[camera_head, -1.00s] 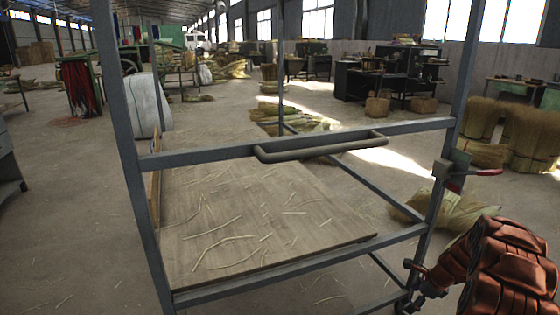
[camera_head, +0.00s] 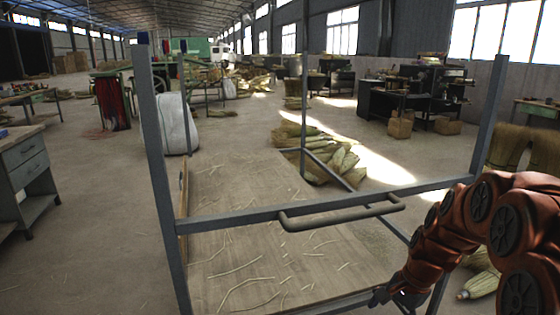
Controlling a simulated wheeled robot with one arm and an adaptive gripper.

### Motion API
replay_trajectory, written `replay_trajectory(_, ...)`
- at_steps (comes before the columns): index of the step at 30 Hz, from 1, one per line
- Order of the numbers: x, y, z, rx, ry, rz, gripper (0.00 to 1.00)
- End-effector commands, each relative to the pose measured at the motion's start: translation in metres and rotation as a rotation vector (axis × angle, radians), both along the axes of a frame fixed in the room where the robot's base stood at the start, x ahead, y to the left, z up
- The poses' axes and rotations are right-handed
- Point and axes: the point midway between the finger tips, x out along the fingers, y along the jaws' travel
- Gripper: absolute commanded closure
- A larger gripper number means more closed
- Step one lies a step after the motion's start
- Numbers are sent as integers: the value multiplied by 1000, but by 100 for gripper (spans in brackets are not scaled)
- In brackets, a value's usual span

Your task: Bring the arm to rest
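My arm is orange-brown and jointed. It arches in from the right edge of the head view and bends down to the left. My gripper (camera_head: 386,296) is small and dark at the low end of the arm, by the right front part of a grey metal frame cart (camera_head: 245,217). I cannot tell whether it touches the cart, and its fingers are too small and dark to read. The arm covers part of the cart's right post and the floor behind it.
The cart has a grey handle (camera_head: 340,217) and a wooden deck (camera_head: 235,262) strewn with straw bits. Broom bundles (camera_head: 318,158) lie behind it. A grey drawer cabinet (camera_head: 28,170) stands at left, black machines (camera_head: 410,95) at the back right. Floor at left is open.

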Motion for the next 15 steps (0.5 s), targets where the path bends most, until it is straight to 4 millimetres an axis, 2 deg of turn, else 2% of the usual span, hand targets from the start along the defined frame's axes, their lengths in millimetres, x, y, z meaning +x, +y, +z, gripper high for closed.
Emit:
replay_trajectory(1,-12,10,25,-11,-7,55,12)
replay_trajectory(9,-79,44,90,-60,-10,339,12)
replay_trajectory(15,-132,60,131,-93,-5,545,12)
